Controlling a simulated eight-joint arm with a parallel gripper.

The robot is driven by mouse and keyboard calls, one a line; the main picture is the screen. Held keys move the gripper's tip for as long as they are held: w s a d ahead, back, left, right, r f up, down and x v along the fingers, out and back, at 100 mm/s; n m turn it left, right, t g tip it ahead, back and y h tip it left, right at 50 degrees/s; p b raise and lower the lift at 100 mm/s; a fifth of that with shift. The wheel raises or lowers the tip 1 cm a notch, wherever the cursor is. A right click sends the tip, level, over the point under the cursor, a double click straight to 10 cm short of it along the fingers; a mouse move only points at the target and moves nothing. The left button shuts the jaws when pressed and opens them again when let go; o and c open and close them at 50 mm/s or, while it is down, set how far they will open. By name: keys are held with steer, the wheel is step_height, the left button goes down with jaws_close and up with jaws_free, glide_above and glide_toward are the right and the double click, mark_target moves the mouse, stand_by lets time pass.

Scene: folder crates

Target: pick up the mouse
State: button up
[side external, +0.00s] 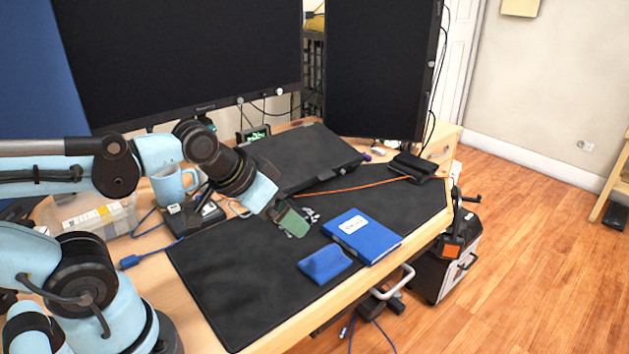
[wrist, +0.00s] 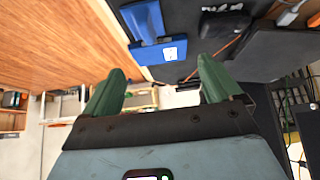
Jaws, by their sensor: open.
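My gripper (side external: 292,221) has green fingers and hangs low over the black desk mat, left of a blue book. In the wrist view its two fingers (wrist: 161,72) are spread apart with nothing between them. A small dark object with whitish marks (side external: 311,214) lies just beside the fingertips, partly hidden by them. I cannot tell for sure whether either is the mouse.
The blue book (side external: 362,236) and a blue pouch (side external: 325,264) lie on the mat (side external: 235,297). A black slab-like device (side external: 305,160), an orange cable (side external: 370,185) and a black box (side external: 412,167) are behind. A blue mug (side external: 174,185) stands left. The mat's front left is clear.

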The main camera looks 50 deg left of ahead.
steer(key=shift+w, duration=0.1)
steer(key=m+g+y, duration=0.6)
steer(key=m+y, duration=0.6)
steer(key=m, duration=0.5)
glide_toward(299, 211)
steer(key=shift+s+r, duration=0.5)
steer(key=shift+r, duration=0.1)
steer(key=shift+s+d+f+m+y, duration=0.1)
steer(key=shift+d+f+m+y, duration=0.05)
steer(key=shift+f+m+y, duration=0.25)
steer(key=shift+d+f+m+y, duration=0.2)
steer(key=shift+f+m+y, duration=0.1)
steer(key=shift+f+m, duration=0.2)
steer(key=x, duration=1.2)
